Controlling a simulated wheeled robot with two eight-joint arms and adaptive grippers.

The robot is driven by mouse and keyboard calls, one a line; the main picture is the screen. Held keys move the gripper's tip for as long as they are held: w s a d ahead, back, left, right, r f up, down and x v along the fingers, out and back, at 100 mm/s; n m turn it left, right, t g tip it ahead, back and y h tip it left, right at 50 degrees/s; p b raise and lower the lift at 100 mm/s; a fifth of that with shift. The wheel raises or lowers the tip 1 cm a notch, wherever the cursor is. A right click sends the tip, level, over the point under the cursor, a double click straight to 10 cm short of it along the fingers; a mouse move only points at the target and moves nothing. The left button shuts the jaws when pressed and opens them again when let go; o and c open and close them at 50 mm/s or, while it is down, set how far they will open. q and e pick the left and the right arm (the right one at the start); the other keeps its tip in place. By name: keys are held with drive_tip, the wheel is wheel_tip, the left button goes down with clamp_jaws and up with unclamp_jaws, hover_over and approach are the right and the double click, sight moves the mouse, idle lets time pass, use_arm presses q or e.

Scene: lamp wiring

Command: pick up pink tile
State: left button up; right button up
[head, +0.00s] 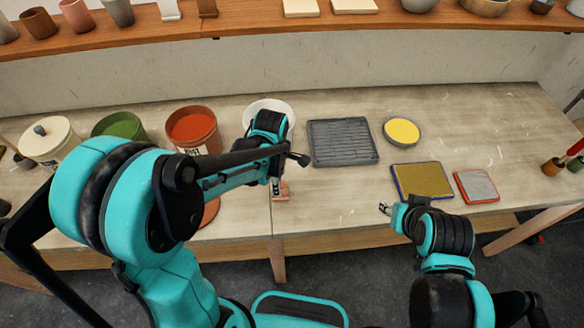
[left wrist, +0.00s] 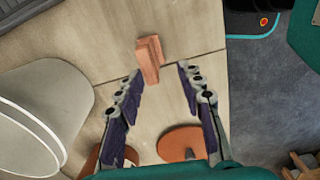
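The pink tile (head: 283,191) is a small block on the table near its front edge. It also shows in the left wrist view (left wrist: 149,58), just beyond my fingertips and between their lines. My left gripper (head: 276,186) is above the tile, and in the left wrist view (left wrist: 160,70) it is open and empty, with a finger on either side of the gap. Whether the fingers reach down around the tile cannot be told. My right gripper (head: 385,208) is at the table's front edge, away from the tile; its finger opening is too small to tell.
A white bowl (head: 264,107) and a grey slatted rack (head: 343,140) stand behind the tile. A red-brown disc (left wrist: 181,143) lies near it, by a red bucket (head: 193,129). A yellow-topped dish (head: 402,131), a yellow pad (head: 422,181) and a grey pad (head: 476,186) are right.

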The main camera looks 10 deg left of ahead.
use_arm(q)
drive_tip(key=shift+w+d, duration=0.25)
drive_tip(key=shift+w, duration=0.2)
drive_tip(key=shift+n, duration=0.3)
drive_tip(key=f, duration=0.2)
drive_tip(key=f+b, duration=0.1)
drive_tip(key=f, duration=0.2)
drive_tip(key=f+b, duration=0.1)
drive_tip(key=f, duration=0.1)
drive_tip(key=shift+w+f, duration=0.4)
clamp_jaws()
